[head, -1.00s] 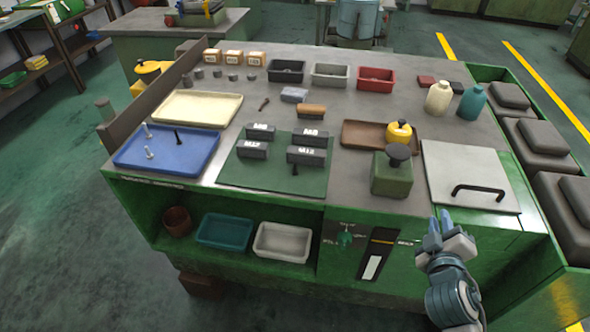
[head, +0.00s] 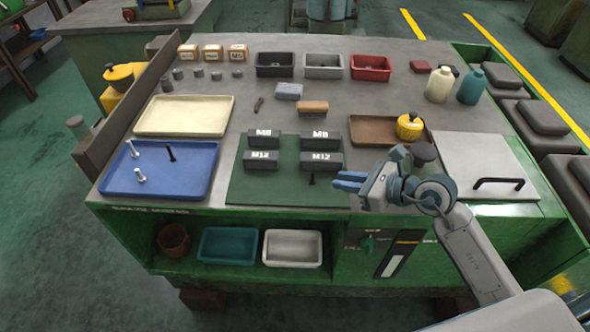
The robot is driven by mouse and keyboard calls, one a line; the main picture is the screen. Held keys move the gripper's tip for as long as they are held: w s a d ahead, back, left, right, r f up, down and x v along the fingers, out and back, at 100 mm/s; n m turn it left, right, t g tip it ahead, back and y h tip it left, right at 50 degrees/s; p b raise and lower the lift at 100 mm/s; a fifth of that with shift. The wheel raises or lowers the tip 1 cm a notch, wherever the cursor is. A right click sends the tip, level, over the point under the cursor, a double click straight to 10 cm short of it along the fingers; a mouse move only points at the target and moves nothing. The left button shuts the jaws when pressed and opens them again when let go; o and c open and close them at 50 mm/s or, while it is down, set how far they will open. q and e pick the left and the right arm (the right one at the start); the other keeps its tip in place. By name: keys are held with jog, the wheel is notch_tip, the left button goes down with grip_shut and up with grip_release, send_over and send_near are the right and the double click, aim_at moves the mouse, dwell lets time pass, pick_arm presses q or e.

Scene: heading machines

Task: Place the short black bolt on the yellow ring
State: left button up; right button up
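A black bolt (head: 171,152) stands upright in the blue tray (head: 200,186) at the left, with two silver bolts (head: 140,176) in the same tray. Another small black bolt (head: 312,179) is on the green mat (head: 265,190), just in front of the right M12 block (head: 321,161). I cannot tell their lengths apart surely. I cannot make out a yellow ring. My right gripper (head: 340,181) has blue fingers, slightly apart and empty, pointing left over the mat's right front edge. It is right of the bolt on the mat. My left gripper is not in view.
Several labelled dark blocks (head: 263,138) stand on the mat.

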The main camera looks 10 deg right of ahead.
aim_at(313, 172)
jog(key=p+x, duration=0.1)
jog(key=x, duration=0.3)
jog(key=shift+w+a+f, duration=0.1)
jog(key=shift+w+a, duration=0.05)
jog(key=shift+w+a+p, duration=0.1)
jog(key=shift+w+p, duration=0.1)
jog(key=shift+p, duration=0.35)
jog(key=p+x, duration=0.2)
jog(key=x, duration=0.2)
jog(key=shift+w+a, duration=0.15)
jog(key=shift+w, duration=0.15)
jog(key=shift+f, duration=0.1)
jog(key=shift+c, duration=0.4)
grip_shut()
